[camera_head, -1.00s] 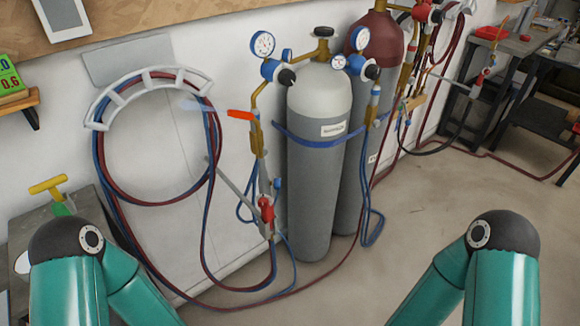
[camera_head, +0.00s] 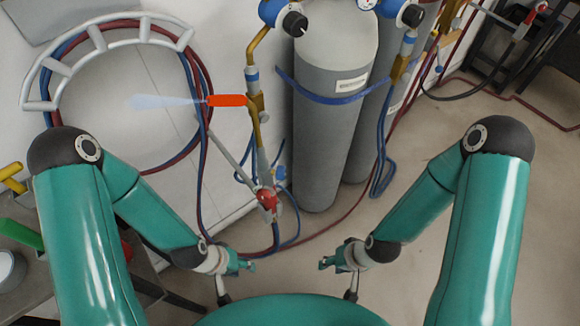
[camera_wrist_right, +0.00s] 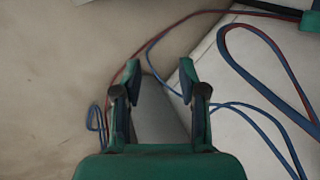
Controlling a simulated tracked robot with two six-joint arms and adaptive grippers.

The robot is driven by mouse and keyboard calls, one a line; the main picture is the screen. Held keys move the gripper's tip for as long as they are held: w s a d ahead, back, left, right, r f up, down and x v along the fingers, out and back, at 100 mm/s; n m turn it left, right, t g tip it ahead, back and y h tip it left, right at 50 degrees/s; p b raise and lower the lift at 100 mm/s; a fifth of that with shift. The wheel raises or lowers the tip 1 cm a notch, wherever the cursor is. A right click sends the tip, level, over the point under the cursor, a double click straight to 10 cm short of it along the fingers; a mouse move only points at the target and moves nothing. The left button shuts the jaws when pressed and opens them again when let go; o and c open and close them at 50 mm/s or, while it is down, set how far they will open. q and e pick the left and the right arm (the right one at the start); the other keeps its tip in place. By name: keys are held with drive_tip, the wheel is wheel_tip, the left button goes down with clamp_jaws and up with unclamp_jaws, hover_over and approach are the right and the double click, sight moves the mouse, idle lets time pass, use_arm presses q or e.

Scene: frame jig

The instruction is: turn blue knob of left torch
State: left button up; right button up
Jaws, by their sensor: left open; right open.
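The left torch hangs at the wall beside the front cylinder, with a grey tube (camera_head: 229,148) slanting up to the left. Its red knob (camera_head: 266,199) faces the camera. A small blue part that looks like its blue knob (camera_head: 280,173) shows just above and right of the red one. My left gripper (camera_head: 248,264) is open and empty, below and slightly left of the torch and apart from it. My right gripper (camera_head: 327,262) is open and empty, below and right of the torch. In the right wrist view its fingers (camera_wrist_right: 160,82) are spread with nothing between them.
Grey gas cylinders (camera_head: 322,145) with a blue strap stand right of the torch. Red and blue hoses hang on a grey rack (camera_head: 110,38) and trail along the floor. An orange nozzle (camera_head: 228,100) with a pale blue flame-like cone points left. Open floor (camera_head: 440,225) lies right.

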sight(280, 173)
use_arm(q)
drive_tip(key=shift+o, duration=0.9)
use_arm(e)
drive_tip(key=shift+o, duration=0.9)
drive_tip(key=w+d+r+m+t+y+b, duration=0.2)
drive_tip(key=r+m+y+b, duration=0.4)
drive_tip(key=r+m, duration=0.7)
drive_tip(key=w+d+r+m+t+y+b, duration=0.3)
drive_tip(key=r+m+y, duration=0.35)
drive_tip(key=r, duration=1.35)
use_arm(q)
wheel_tip(280, 173, down, 11)
drive_tip(key=b, duration=0.1)
drive_tip(key=shift+b, duration=0.4)
use_arm(e)
drive_tip(key=s+r+x, duration=0.1)
drive_tip(key=x, duration=1.6)
drive_tip(key=shift+a+g+y, duration=0.25)
drive_tip(key=shift+g+y, duration=0.05)
drive_tip(key=shift+y, duration=0.15)
use_arm(q)
drive_tip(key=shift+w+r, duration=0.1)
use_arm(e)
drive_tip(key=shift+f, duration=0.1)
